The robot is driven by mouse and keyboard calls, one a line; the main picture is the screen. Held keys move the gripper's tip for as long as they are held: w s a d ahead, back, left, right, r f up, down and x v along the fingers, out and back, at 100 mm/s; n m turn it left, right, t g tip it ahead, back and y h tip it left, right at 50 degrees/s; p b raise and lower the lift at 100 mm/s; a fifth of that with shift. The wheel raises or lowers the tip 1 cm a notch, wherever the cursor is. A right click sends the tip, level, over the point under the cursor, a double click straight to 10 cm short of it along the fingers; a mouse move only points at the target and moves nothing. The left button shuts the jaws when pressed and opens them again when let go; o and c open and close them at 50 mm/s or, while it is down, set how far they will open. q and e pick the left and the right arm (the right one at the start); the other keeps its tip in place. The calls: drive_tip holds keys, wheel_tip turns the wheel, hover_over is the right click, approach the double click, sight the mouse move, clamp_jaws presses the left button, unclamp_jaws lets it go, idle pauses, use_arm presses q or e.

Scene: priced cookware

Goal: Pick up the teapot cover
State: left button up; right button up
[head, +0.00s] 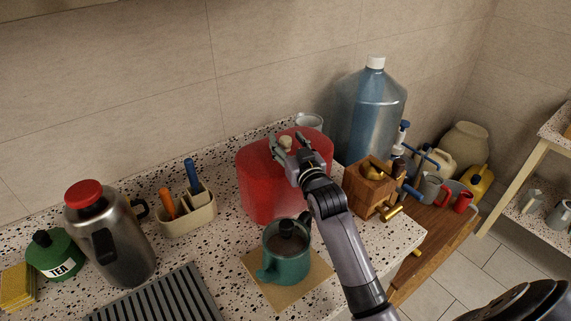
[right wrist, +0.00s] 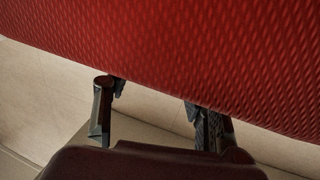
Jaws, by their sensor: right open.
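The teapot cover (head: 262,182) is a red, quilted, rounded cover with a pale knob (head: 285,142) on top. It stands on the speckled counter at the middle of the head view. My right gripper (head: 290,148) is over its top, with the open fingers around or beside the knob; contact cannot be told. In the right wrist view the cover's red quilted surface (right wrist: 180,45) fills the upper part, and the two fingers of my right gripper (right wrist: 155,98) are spread apart in front of it. Whatever is under the cover is hidden. My left gripper is not in view.
A green teapot (head: 288,260) stands on a tan board in front of the cover. A utensil caddy (head: 190,218), steel jug (head: 120,245) and green tea tin (head: 55,257) stand left. A large blue bottle (head: 372,115) and wooden grinder (head: 368,190) stand close on the right.

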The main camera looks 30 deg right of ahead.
drive_tip(key=shift+w+d, duration=0.1)
drive_tip(key=shift+w, duration=0.65)
drive_tip(key=shift+c, duration=0.2)
clamp_jaws()
